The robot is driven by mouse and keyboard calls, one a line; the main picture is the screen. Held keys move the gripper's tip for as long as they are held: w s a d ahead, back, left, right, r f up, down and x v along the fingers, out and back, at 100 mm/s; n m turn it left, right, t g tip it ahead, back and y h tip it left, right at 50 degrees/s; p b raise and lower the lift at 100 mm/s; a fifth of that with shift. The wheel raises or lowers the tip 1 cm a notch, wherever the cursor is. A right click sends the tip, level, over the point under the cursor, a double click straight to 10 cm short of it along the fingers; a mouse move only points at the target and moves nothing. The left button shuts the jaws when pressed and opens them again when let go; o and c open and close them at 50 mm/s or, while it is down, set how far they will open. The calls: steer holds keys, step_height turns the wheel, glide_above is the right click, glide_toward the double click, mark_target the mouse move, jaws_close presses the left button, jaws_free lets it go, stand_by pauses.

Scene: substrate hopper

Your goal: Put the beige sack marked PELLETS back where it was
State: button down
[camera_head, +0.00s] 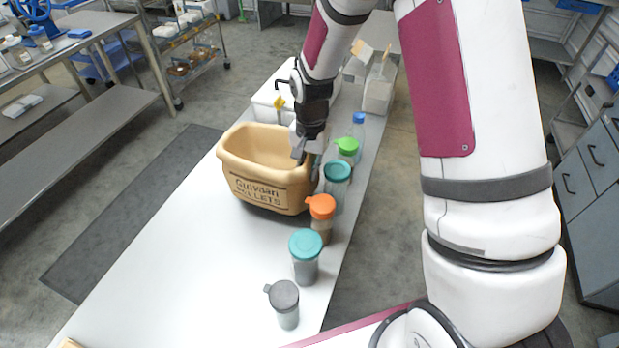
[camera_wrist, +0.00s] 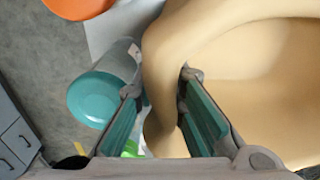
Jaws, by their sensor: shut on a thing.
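The beige sack (camera_head: 262,192) marked PELLETS looks like an open-topped tub with thick rounded walls. It is upright at the white table, its lettered side toward the head camera. I cannot tell whether its base touches the table. My gripper (camera_head: 309,160) is at its right wall, pointing down. In the wrist view my gripper (camera_wrist: 160,84) has one teal-padded finger outside the wall and one inside, shut on the beige rim (camera_wrist: 164,50). The sack's inside looks empty where it shows; its far right corner is hidden behind my gripper.
Lidded jars line the table's right edge: teal (camera_head: 337,183), orange (camera_head: 322,218), another teal (camera_head: 305,258), grey (camera_head: 285,302), green (camera_head: 347,150). The teal and orange ones are close to the sack. A white bin (camera_head: 268,104) is behind it. The white table (camera_head: 170,270) is clear in front.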

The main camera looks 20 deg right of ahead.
steer(key=shift+f+p, duration=0.3)
steer(key=shift+f, duration=1.45)
steer(key=c, duration=2)
jaws_free()
steer(key=shift+f, duration=0.15)
steer(key=o, duration=0.3)
steer(key=shift+o, duration=0.2)
